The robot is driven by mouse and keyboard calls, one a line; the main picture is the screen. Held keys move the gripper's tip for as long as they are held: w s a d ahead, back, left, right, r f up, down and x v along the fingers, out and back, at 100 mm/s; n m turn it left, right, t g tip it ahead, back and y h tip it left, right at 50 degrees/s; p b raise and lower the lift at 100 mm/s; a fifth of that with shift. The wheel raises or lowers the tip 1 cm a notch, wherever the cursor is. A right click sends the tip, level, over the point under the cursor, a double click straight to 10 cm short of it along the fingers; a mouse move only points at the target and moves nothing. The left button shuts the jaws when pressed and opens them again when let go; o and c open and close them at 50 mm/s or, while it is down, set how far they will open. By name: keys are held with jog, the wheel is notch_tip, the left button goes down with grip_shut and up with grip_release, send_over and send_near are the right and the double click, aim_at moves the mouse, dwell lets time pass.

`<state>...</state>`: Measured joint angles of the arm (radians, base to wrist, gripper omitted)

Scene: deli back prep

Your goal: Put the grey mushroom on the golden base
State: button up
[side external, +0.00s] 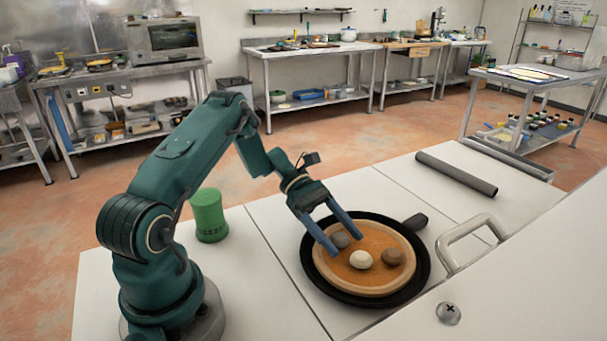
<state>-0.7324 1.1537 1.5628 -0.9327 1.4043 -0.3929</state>
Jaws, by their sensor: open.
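The grey mushroom (340,240) rests on the orange-topped golden base (370,279), towards its upper left. A cream mushroom (360,260) and a brown mushroom (392,257) also sit on the base. The golden base has a pale tan rim and lies in a round black pan (313,277). My gripper (346,243) is open and low over the base, with its two blue fingers on either side of the grey mushroom. I cannot tell whether either finger touches it.
A green canister (208,215) stands on the white worktop, left of the pan. A dark roller-shaped bar (456,173) lies at the upper right. A metal handle (470,240) rises right of the pan. The worktop between canister and pan is clear.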

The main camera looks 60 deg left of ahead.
jog(key=shift+r, duration=0.15)
jog(key=v, duration=1.2)
jog(key=shift+d, duration=0.1)
jog(key=s+d+r+m+g+y, duration=0.1)
jog(key=d+r+m+g+y, duration=0.2)
jog(key=d+r+m+y, duration=0.6)
jog(key=s+d+m+t+y, duration=0.4)
jog(key=s+d+m+t, duration=0.2)
jog(key=s+m, duration=0.5)
jog(key=shift+s+d+r+m, duration=0.3)
jog(key=shift+s+d+r, duration=0.2)
jog(key=shift+s+d, duration=0.35)
jog(key=shift+w+d, duration=0.1)
